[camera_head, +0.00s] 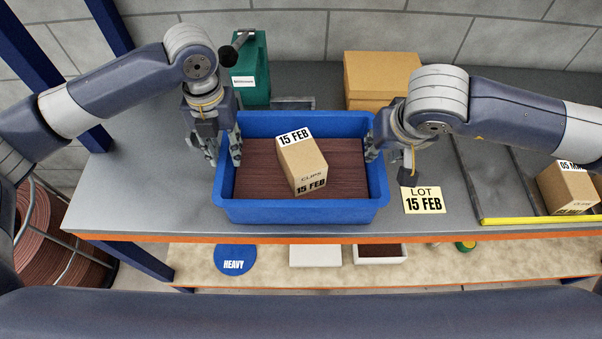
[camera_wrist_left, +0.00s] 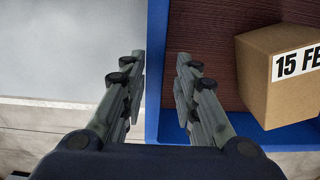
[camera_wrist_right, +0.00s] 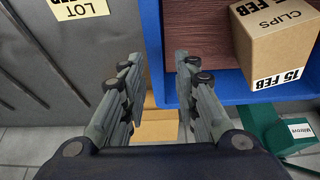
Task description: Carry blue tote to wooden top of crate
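The blue tote (camera_head: 300,211) stands upright on the grey bench top. It has a brown ribbed floor, and a cardboard box marked CLIPS and 15 FEB (camera_head: 303,162) lies inside it. My left gripper (camera_head: 225,160) is at the tote's left wall, its fingers open on either side of the wall (camera_wrist_left: 154,60). My right gripper (camera_head: 388,158) is at the right wall, its fingers also open on either side of the wall (camera_wrist_right: 152,50). Gaps show between the fingers and the walls. I cannot make out a wooden-topped crate for certain.
Behind the tote stand a green container (camera_head: 252,80) and a cardboard box (camera_head: 380,75). A yellow LOT 15 FEB card (camera_head: 424,200) lies to the right, before a yellow-edged rack (camera_head: 540,219). Below the bench, a light wood-coloured surface (camera_head: 400,275) holds a blue HEAVY disc (camera_head: 235,258) and white trays.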

